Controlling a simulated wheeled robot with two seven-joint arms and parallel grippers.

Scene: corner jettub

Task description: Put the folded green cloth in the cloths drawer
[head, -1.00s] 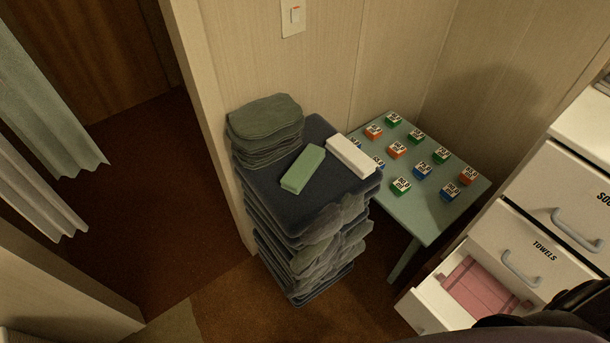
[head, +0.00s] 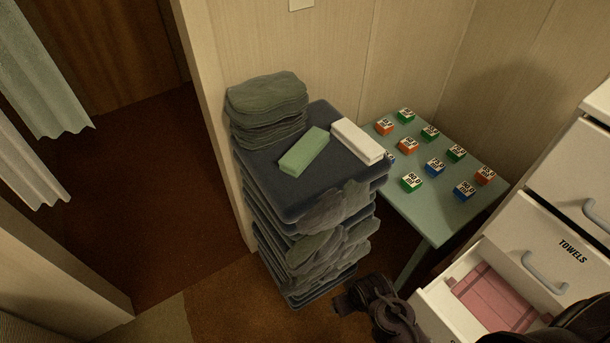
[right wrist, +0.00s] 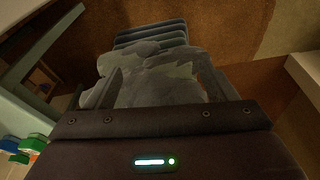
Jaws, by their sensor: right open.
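The folded green cloth (head: 304,151) lies flat on the dark top of a tall stack (head: 278,187), beside a folded white cloth (head: 357,141). An open drawer (head: 434,308) at the lower right holds a pink folded cloth (head: 487,296); its front label is mostly cut off. My right gripper (head: 352,299) is low, between the stack and the open drawer, below and apart from the green cloth. In the right wrist view its fingers (right wrist: 158,82) are spread and empty, facing the grey-green cloths in the stack's side. My left gripper is not in view.
A pile of dark green cloths (head: 266,108) sits at the stack's back left. A pale green table (head: 425,211) with several small labelled blocks stands behind right. Brown floor lies clear at left.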

